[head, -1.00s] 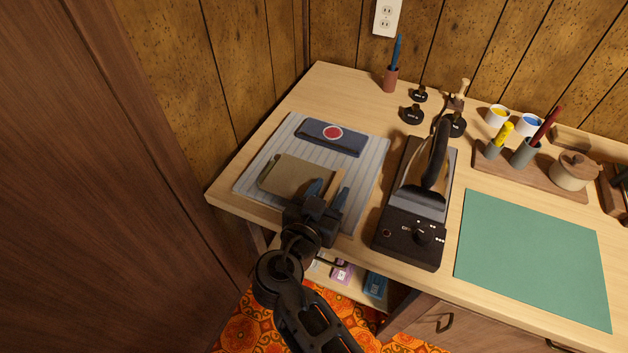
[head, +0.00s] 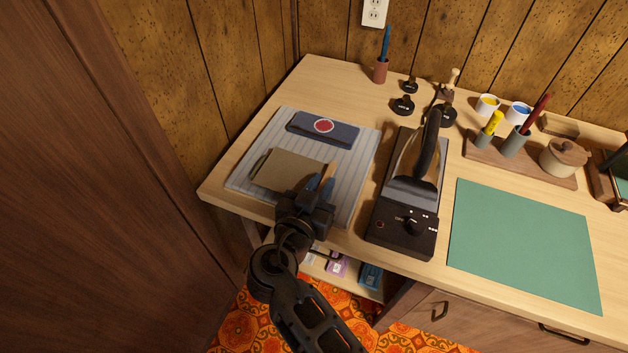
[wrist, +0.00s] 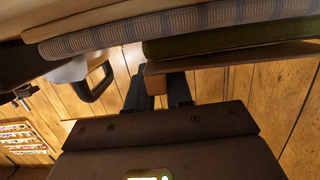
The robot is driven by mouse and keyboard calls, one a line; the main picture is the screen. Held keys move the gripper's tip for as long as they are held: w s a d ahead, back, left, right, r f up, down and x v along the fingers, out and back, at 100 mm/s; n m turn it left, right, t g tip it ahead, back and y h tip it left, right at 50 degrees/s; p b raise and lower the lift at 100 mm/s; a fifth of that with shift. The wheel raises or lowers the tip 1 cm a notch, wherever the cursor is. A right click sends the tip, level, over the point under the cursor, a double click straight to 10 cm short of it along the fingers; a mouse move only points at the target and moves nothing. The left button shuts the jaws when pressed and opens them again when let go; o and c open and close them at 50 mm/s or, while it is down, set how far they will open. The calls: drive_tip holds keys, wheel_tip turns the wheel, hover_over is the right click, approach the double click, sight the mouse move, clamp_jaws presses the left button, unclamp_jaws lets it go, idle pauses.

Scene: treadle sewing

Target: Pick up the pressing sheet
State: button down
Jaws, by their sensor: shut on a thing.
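The pressing sheet (head: 288,170) is a flat tan-brown piece over the front part of the striped pad (head: 250,140). A small wooden tab (head: 327,174) shows at its right front. My gripper (head: 321,185) is at that corner, with its fingers shut on the tab. In the wrist view the tab (wrist: 155,80) sits between the two dark fingers, below the thin brown edge of the sheet (wrist: 230,56). I cannot tell whether the sheet is clear of the pad. The gripper hides part of the sheet's front right corner.
A folded blue cloth with a red disc (head: 323,130) lies behind the sheet. A green mat (head: 525,240) lies farther right. A wooden wall is on the left.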

drive_tip(key=shift+r, duration=0.45)
wheel_tip(320, 180, up, 3)
drive_tip(key=shift+f, duration=0.2)
drive_tip(key=s+d+r+b, duration=0.1)
drive_tip(key=s+d+r, duration=0.3)
drive_tip(key=d+r, duration=0.3)
drive_tip(key=d, duration=0.4)
drive_tip(key=shift+r, duration=0.25)
drive_tip(key=shift+s, duration=0.1)
